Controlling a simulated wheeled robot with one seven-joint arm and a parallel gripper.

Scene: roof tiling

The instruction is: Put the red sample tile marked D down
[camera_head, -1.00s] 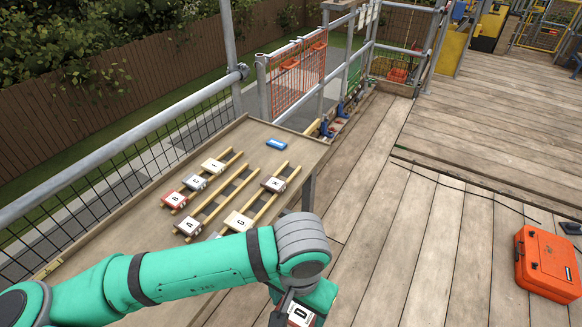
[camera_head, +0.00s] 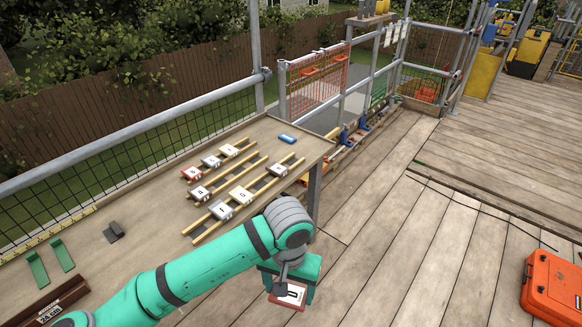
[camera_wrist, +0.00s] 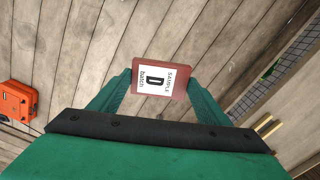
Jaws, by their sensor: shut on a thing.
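The red sample tile marked D (camera_wrist: 157,79) sits between the two fingers of my gripper (camera_wrist: 160,92) in the wrist view, its white label facing the camera. My gripper is shut on it. In the head view the tile (camera_head: 288,294) hangs from my gripper (camera_head: 290,282) over the plank floor, to the right of and in front of the workbench (camera_head: 140,218). It does not touch the bench.
On the bench, wooden battens (camera_head: 212,219) carry several lettered tiles, among them a red one (camera_head: 192,173). A blue object (camera_head: 287,139) lies near the far end. Green brackets (camera_head: 62,254) and a dark block (camera_head: 113,232) lie at left. An orange case (camera_head: 552,288) stands on the floor.

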